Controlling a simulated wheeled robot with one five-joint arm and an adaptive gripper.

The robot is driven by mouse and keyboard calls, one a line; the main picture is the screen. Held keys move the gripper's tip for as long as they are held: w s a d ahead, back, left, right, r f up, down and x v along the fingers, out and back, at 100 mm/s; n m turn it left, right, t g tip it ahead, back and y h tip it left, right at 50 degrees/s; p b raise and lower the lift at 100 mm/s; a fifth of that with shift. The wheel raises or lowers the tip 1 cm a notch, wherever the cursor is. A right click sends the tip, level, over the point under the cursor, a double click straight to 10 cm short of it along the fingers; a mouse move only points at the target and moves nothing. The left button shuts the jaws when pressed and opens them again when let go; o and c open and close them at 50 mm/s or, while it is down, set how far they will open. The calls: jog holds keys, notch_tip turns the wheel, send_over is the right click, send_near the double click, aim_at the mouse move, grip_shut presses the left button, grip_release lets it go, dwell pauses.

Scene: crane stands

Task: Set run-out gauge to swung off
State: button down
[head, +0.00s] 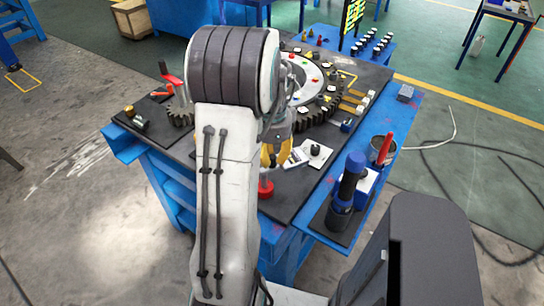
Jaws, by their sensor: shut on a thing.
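My gripper (275,153) is at the front part of the bench, partly hidden behind my own arm. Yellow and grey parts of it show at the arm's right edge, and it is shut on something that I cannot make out. A red knob-like piece (265,188) shows just below it, close to the bench's front edge. I cannot clearly pick out the run-out gauge or its position; it may be hidden by my arm and gripper. A large dark toothed ring (318,112) with a pale inner ring lies behind the gripper.
A white plate with a black knob (315,150) lies right of my gripper. A blue-black cylindrical tool (347,183) and a can with a red item (382,150) stand on the bench's right side. A red lever (171,79) stands at left. Cables lie on the floor at right.

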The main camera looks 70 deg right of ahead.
jog(key=shift+a+f, duration=0.1)
jog(key=c, duration=1.1)
grip_release()
jog(key=shift+r, duration=0.2)
notch_tip(320, 180, up, 12)
jog(key=shift+f, duration=0.1)
dwell(0.4)
